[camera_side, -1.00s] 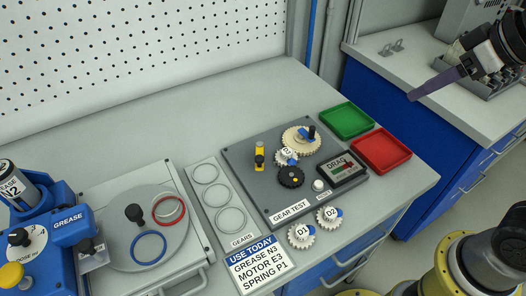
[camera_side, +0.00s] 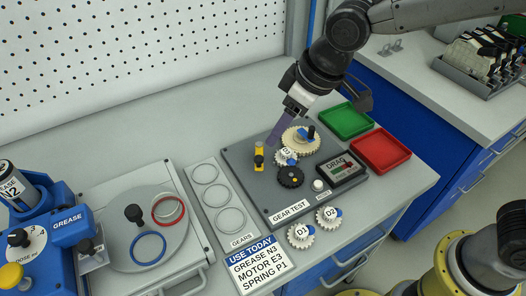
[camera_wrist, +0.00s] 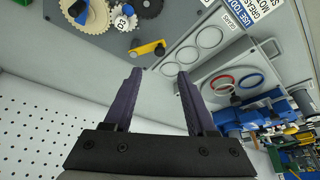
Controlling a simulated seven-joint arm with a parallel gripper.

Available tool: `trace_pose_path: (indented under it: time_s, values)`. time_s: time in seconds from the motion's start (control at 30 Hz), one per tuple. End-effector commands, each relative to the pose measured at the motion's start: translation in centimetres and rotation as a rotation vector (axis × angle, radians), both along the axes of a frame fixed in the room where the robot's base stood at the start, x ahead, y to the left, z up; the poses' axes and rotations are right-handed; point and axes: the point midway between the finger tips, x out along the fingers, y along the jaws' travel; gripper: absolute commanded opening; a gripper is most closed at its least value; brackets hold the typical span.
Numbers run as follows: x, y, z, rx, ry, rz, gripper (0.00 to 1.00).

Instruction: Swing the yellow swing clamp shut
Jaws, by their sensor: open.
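The yellow swing clamp (camera_side: 259,152) with its black knob stands at the left part of the dark gear test plate (camera_side: 250,183). It also shows in the wrist view (camera_wrist: 147,48), ahead of and a little left of the fingers. My gripper (camera_side: 270,143) is above the plate close to the clamp, its purple fingers angled down toward it. In the wrist view my gripper (camera_wrist: 158,72) is open, with nothing between the fingers. The side view does not show clearly whether a finger touches the clamp; the wrist view shows them apart.
Beside the clamp are a small white gear (camera_side: 285,156), a beige gear (camera_side: 301,139), a black gear (camera_side: 290,177) and the drag meter (camera_side: 342,168). A green tray (camera_side: 346,119) and red tray (camera_side: 381,151) lie right. A gear holder (camera_side: 197,168) and the grease station (camera_side: 110,205) lie left.

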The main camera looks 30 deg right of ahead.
Motion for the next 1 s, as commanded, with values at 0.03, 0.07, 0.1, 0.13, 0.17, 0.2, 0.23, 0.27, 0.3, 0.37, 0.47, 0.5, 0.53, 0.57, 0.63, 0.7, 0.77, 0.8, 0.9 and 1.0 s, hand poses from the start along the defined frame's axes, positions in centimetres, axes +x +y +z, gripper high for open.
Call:
trace_pose_path:
  time_s: [0.03,0.07,0.1,0.13,0.17,0.2,0.23,0.27,0.3,0.37,0.47,0.5,0.53,0.57,0.63,0.7,0.77,0.8,0.9,1.0]
  values:
    - [0.3,0.2,-1.1,-0.003,0.005,-0.001,0.57]
    - [0.5,0.3,-1.7,-0.003,0.006,-0.001,0.57]
    - [0.7,0.4,-2.4,-0.003,0.005,-0.001,0.57]
    - [0.9,0.6,-2.9,-0.003,0.005,-0.001,0.57]
    - [1.1,0.7,-3.5,-0.002,0.004,-0.001,0.57]
    - [1.4,0.8,-4.2,-0.002,0.004,-0.001,0.57]
    - [1.6,0.9,-4.8,-0.002,0.004,-0.001,0.57]
    - [1.8,1.1,-5.3,-0.002,0.004,-0.001,0.57]
    - [2.0,1.2,-6.0,-0.002,0.004,-0.001,0.57]
    - [2.3,1.4,-6.9,-0.002,0.004,-0.001,0.57]
    - [2.8,1.7,-8.1,-0.002,0.004,-0.001,0.57]
    - [2.9,1.8,-8.5,-0.001,0.003,-0.001,0.57]
    - [3.0,1.9,-8.8,-0.001,0.002,-0.001,0.57]
    - [3.1,1.9,-9.0,-0.001,0.002,-0.001,0.57]
    - [3.2,2.0,-9.4,0.0,0.001,-0.001,0.57]
    - [3.3,2.1,-9.5,0.0,0.0,-0.001,0.57]
    - [3.4,2.1,-9.6,0.001,-0.001,-0.001,0.57]
    - [3.4,2.1,-9.6,0.001,-0.001,-0.001,0.57]
    - [3.4,2.1,-9.6,0.001,-0.001,-0.001,0.57]
    - [3.4,2.1,-9.6,0.001,-0.001,-0.001,0.53]
